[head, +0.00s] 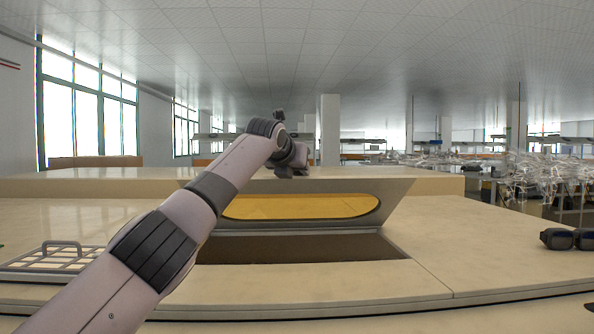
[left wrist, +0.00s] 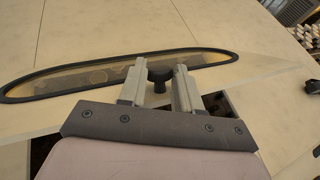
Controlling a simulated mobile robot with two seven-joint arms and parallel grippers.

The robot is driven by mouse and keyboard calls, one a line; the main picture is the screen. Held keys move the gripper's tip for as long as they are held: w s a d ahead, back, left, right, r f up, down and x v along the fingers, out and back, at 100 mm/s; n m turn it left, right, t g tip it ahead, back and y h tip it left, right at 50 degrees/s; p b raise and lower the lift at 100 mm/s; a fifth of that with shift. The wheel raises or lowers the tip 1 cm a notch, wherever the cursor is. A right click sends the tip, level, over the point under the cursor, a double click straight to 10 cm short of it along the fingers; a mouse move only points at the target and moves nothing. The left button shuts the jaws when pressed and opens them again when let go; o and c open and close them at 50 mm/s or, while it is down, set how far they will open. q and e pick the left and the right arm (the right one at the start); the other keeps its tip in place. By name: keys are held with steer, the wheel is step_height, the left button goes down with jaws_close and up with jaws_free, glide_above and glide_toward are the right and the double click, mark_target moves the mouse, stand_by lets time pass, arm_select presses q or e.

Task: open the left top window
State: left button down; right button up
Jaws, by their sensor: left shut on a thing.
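The left top window is a pale panel with a long amber pane (head: 300,206) in a dark rim. It stands tilted up, and a dark opening (head: 300,249) shows below it. In the left wrist view the pane (left wrist: 90,76) lies beyond the fingers. My left gripper (head: 291,166) is at the panel's upper edge. In the left wrist view its fingers (left wrist: 158,86) are on either side of a black knob (left wrist: 157,74) on the panel, shut on it. The contact is hidden in the head view.
A metal rack with a handle (head: 62,254) lies on the pale top at the left. The pale surface right of the opening (head: 470,240) is clear.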

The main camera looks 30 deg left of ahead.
arm_select(q)
steer(key=shift+a, duration=0.1)
steer(key=c, duration=0.8)
jaws_free()
steer(key=shift+a, duration=0.1)
steer(key=shift+s, duration=0.1)
steer(key=shift+s+d+r+b, duration=0.1)
steer(key=shift+s+d+b, duration=0.15)
steer(key=shift+s+b, duration=0.3)
steer(key=shift+b+v, duration=1.5)
steer(key=shift+v, duration=1.45)
steer(key=shift+a+r, duration=0.1)
steer(key=shift+r, duration=0.05)
